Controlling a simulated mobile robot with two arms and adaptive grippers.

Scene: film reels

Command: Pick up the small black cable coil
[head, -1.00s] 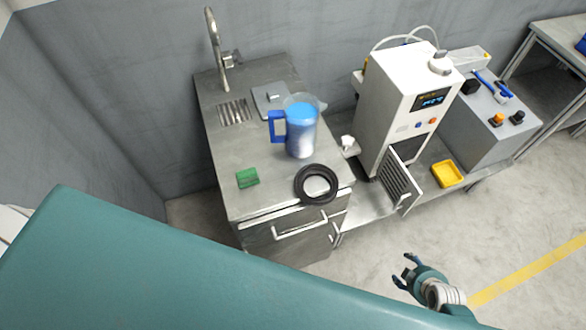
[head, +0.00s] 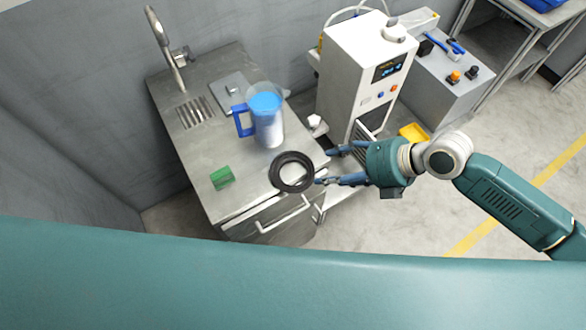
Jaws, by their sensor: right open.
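The black cable coil (head: 292,187) lies flat as a ring on the front right part of the steel counter (head: 205,150), close to its front edge. My right gripper (head: 324,167) comes in from the right with its fingers apart and pointing left at the coil. One fingertip is at the coil's right rim in the picture; I cannot tell whether it touches. Nothing is between the fingers. My left gripper is not in view.
A clear jug (head: 268,130) with a blue lid and handle stands behind the coil. A green sponge (head: 222,178) lies to its left. A tap (head: 165,50) is at the back. A white machine (head: 350,85) and a yellow tray (head: 413,133) are to the right.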

